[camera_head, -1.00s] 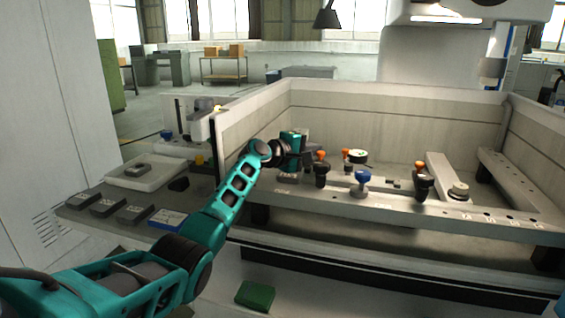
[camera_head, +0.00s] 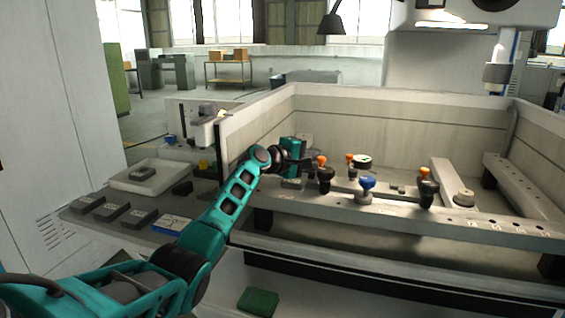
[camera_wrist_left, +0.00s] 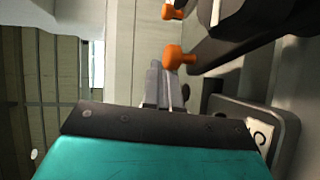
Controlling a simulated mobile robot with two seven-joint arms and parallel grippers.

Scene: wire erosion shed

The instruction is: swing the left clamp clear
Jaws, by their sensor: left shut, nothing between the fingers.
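The left clamp (camera_head: 325,179), a black body with an orange knob on top, stands on the front rail inside the machine tank. My left gripper (camera_head: 304,164) is at its left side, close to the orange knob. In the left wrist view the gripper's fingers (camera_wrist_left: 157,84) are together and empty. The orange knob (camera_wrist_left: 178,57) is just beyond their tips, with a dark clamp arm reaching up to the right. I cannot tell whether fingers and knob touch. A similar right clamp (camera_head: 427,190) stands farther right on the rail. My right gripper is out of view.
A blue-knobbed post (camera_head: 367,188) stands between the two clamps. Another orange knob (camera_head: 349,158) and a round dial-like piece (camera_head: 362,161) are behind. The tank wall (camera_head: 390,120) encloses the back. A side shelf at left holds a white tray (camera_head: 122,182) and several grey blocks.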

